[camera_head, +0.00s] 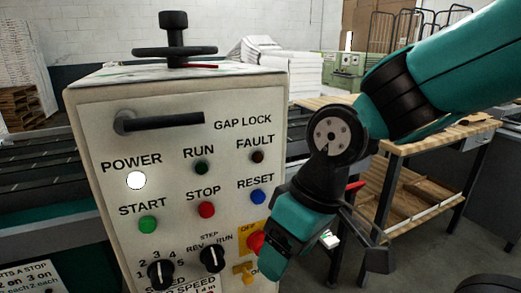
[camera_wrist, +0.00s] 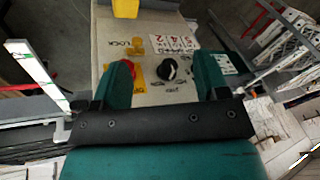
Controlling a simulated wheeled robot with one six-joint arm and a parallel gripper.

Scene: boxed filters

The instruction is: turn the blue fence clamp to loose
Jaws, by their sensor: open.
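I cannot make out a blue fence clamp in either view. The only clearly blue part is the round RESET button (camera_head: 258,196) on the control panel (camera_head: 225,160). My gripper (camera_wrist: 163,62) is open and empty in the wrist view. Its two teal fingers stand apart, with a black selector knob (camera_wrist: 169,70) visible between them, beyond the tips. In the head view my gripper (camera_head: 288,238) hangs at the right of the panel's lower part and partly covers the red emergency stop (camera_head: 255,242).
The panel also has a black GAP LOCK handle (camera_head: 160,121), START (camera_head: 148,224) and STOP (camera_head: 207,209) buttons and two black selector knobs. A black handwheel (camera_head: 175,51) stands on top. A wooden workbench (camera_head: 420,135) is at the right. Open floor shows between panel and bench.

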